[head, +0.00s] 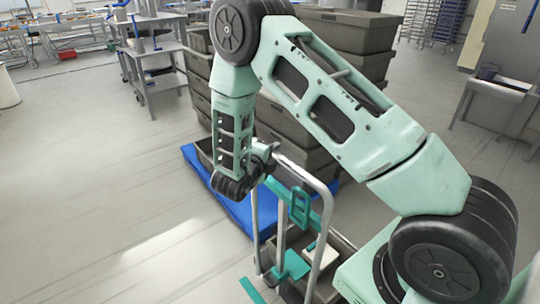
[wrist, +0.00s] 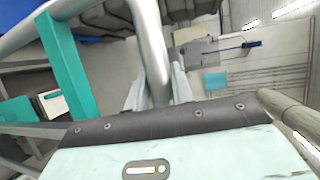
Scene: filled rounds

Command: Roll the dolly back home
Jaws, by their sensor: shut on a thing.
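The dolly shows in the head view by its upright metal tube handle (head: 326,205) with a teal crosspiece. Its lower part is partly hidden behind the handle and my arm. My gripper (head: 262,160) is at the top left of the handle and largely hidden by my wrist. In the wrist view the grey tube (wrist: 150,45) passes between the two fingers of my gripper (wrist: 158,88), which are shut on it.
Tall stacks of grey crates (head: 345,30) stand behind the handle, with a blue base or mat (head: 236,208) below. A grey trolley (head: 155,50) stands at the back left and a grey table (head: 500,88) at the right. The floor on the left is clear.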

